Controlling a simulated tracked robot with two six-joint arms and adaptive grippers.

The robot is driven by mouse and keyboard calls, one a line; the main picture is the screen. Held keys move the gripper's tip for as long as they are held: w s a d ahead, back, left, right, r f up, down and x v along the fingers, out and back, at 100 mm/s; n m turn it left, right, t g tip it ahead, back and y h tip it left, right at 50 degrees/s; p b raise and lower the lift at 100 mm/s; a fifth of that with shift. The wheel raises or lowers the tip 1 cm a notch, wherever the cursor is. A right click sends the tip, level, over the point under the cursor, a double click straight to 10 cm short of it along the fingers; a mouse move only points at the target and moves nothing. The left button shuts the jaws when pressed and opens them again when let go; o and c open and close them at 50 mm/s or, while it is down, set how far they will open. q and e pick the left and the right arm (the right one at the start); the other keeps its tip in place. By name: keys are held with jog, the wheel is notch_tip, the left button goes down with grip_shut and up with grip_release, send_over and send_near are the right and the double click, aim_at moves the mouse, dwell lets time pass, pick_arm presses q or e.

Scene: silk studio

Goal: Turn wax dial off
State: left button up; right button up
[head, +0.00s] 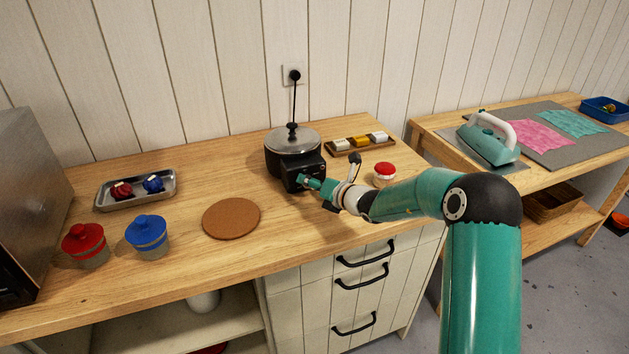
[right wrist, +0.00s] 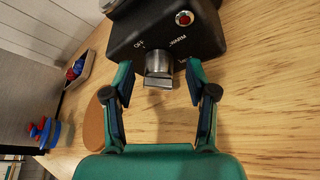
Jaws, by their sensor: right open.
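The wax pot (head: 293,147) is a dark round pot with a metal lid, standing on the wooden counter near the wall. Its black control box (right wrist: 165,32) fills the top of the right wrist view, with a red light and the labels OFF and WARM. The wax dial (right wrist: 159,68) is a silver knob on the box's front. My right gripper (right wrist: 158,85) is open, with its teal fingers on either side of the dial and gaps showing. In the head view the right gripper (head: 312,184) is at the control box. The dial is hidden there. My left gripper is not in view.
A cork mat (head: 231,218) lies left of the pot. A red-topped button (head: 384,172) and a tray of small blocks (head: 356,145) are to its right. Red (head: 84,243) and blue (head: 147,234) lidded jars stand at the left. A cord runs to the wall socket (head: 294,76).

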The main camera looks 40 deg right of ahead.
jog(key=shift+w, duration=0.25)
jog(key=c, duration=1)
jog(key=shift+s+d, duration=0.15)
jog(key=shift+d, duration=0.25)
grip_shut()
jog(key=shift+a, duration=0.3)
jog(key=shift+f, duration=0.1)
